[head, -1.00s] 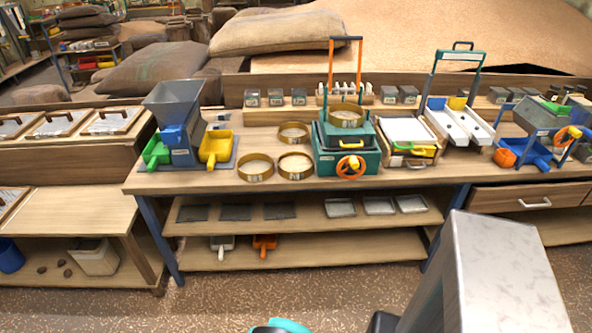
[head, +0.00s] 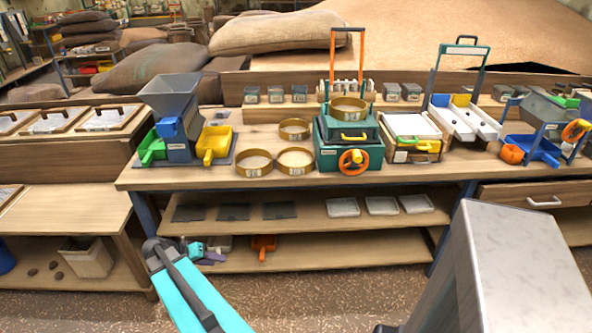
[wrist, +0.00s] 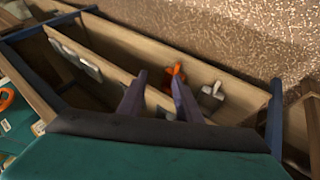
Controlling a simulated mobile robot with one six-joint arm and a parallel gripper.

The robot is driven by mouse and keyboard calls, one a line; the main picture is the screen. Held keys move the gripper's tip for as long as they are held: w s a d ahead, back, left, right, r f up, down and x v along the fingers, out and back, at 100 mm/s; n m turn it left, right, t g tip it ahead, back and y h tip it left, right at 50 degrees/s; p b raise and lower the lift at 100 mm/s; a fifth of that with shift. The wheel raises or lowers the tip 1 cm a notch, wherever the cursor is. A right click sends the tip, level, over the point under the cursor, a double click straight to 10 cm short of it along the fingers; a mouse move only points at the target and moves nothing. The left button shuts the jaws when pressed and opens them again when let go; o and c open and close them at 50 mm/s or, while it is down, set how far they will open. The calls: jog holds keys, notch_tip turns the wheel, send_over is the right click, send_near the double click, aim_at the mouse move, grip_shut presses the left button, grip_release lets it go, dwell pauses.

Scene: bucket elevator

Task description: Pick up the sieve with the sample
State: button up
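Several round brass-rimmed sieves are in the head view. One sieve (head: 348,107) sits on top of the green machine (head: 348,143). Three more lie on the bench top to its left: a front left sieve (head: 254,163), a front right sieve (head: 296,161) and a back sieve (head: 296,129). I cannot tell which one holds the sample. My gripper (head: 212,255) is low in front of the bench's lower shelf, below the sieves and away from them. In the wrist view its two purple fingers (wrist: 158,78) stand apart with nothing between them.
A grey hopper (head: 172,98) with green and yellow scoops stands left of the sieves. Right of the machine are a white-topped box (head: 410,127) and a two-channel chute (head: 462,120). An orange scoop (head: 264,244) and a white scoop (wrist: 211,97) lie on the lower shelf.

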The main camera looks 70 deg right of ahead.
jog(key=s+d+r+m+g+h+b, duration=0.1)
jog(key=s+d+r+m, duration=0.15)
jog(key=d+r, duration=0.4)
jog(key=s+d+r+m+g+h+b, duration=0.1)
jog(key=s+d+r+m+h+b, duration=0.2)
jog(key=d, duration=0.6)
jog(key=m+g+b, duration=0.2)
jog(key=m+g, duration=0.1)
jog(key=m, duration=0.4)
send_near(306, 172)
notch_tip(306, 172, up, 4)
jog(key=w+a, duration=0.2)
jog(key=a, duration=0.1)
jog(key=shift+d+n+h+p, duration=0.15)
jog(key=shift+n+h+p, duration=0.15)
jog(key=shift+h, duration=0.1)
jog(key=shift+s+d, duration=0.1)
jog(key=shift+p+x, duration=0.55)
jog(key=shift+x, duration=3.5)
jog(key=shift+d+f, duration=0.1)
jog(key=shift+f, duration=0.1)
jog(key=shift+p+x, duration=0.5)
jog(key=shift+x, duration=2.15)
grip_shut()
